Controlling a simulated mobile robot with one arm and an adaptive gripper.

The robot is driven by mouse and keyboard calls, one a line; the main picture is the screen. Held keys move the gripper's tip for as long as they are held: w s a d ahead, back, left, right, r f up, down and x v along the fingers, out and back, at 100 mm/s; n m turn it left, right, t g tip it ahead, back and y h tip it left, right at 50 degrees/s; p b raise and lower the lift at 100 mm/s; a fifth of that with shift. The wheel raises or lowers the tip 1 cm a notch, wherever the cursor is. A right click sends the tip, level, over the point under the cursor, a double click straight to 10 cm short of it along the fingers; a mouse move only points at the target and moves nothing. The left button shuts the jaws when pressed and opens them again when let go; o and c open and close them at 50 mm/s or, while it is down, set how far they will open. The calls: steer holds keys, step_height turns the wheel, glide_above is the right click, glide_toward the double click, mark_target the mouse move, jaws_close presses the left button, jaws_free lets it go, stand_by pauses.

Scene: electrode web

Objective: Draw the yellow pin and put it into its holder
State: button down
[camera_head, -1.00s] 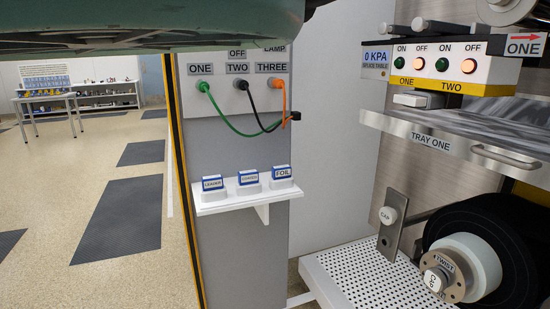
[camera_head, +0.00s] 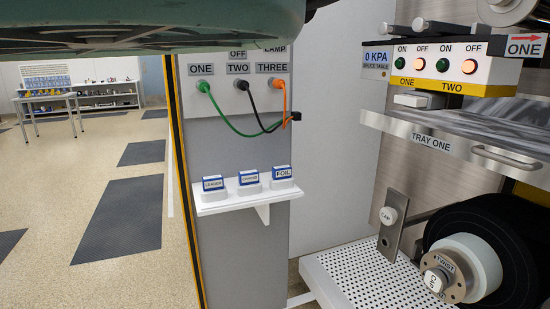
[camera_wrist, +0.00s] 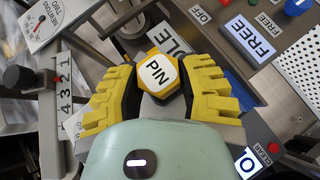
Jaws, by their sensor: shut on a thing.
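The yellow pin (camera_wrist: 158,74) shows in the wrist view as a six-sided yellow head with a white face marked PIN. My gripper (camera_wrist: 161,82) is shut on it, with a ridged yellow finger at each side of the head. The pin's shaft is hidden below the head, so I cannot tell whether it sits in a hole or hangs free. In the head view neither the pin nor my gripper shows. I cannot make out the pin's holder in either view.
In the wrist view, a plate marked FREE (camera_wrist: 250,38) lies right of the pin, a numbered scale (camera_wrist: 64,105) and dial (camera_wrist: 50,20) left. The head view shows tray one (camera_head: 430,142), a shelf with blocks (camera_head: 245,201) and a cable panel (camera_head: 235,115).

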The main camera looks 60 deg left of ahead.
steer(key=shift+s, duration=0.3)
steer(key=shift+s+a, duration=0.25)
steer(key=shift+s, duration=0.6)
steer(key=shift+s+a, duration=0.2)
steer(key=shift+s, duration=0.65)
